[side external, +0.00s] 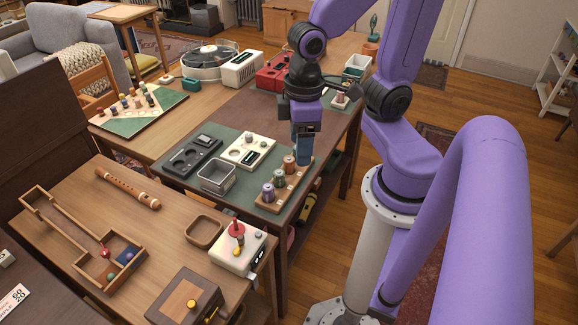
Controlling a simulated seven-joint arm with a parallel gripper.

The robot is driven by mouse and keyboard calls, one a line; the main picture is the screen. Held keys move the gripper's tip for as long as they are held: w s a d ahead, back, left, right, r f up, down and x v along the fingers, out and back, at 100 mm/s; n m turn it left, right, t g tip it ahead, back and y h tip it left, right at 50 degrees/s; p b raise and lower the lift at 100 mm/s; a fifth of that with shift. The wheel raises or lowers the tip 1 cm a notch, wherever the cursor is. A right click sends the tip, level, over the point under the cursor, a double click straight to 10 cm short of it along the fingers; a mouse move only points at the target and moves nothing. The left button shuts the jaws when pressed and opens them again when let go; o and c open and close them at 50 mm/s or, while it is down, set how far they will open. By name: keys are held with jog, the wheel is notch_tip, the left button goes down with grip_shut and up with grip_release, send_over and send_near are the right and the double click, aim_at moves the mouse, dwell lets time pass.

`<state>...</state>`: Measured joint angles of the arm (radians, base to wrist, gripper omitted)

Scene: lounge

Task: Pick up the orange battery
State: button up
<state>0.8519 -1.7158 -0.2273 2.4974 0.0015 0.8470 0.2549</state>
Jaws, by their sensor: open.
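A wooden rack (284,196) on the green mat holds several small upright cylinders. An orange-brown one, which looks like the orange battery (290,164), stands farther along the rack. My gripper (303,161) points down over the rack's far end, just right of the orange-brown cylinder. It is open; only one blue finger side shows clearly, and it hides the far end of the rack. I cannot tell whether anything is between the fingers.
A grey metal bin (216,176), a black device (192,157) and a white device with a display (247,151) sit left of the rack. A white box with a red joystick (238,246) is on the nearer table. A red device (274,76) stands behind my gripper.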

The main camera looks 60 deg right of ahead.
jog(key=w+d+f+m, duration=0.2)
jog(key=w+d+m, duration=0.1)
jog(key=w+m, duration=0.3)
jog(key=m, duration=2.1)
send_over(289, 159)
notch_tip(289, 159, down, 6)
jog(key=f, duration=1.1)
jog(key=shift+d+f, duration=0.2)
jog(key=shift+a+f, duration=0.2)
jog(key=shift+f, duration=2.4)
grip_shut()
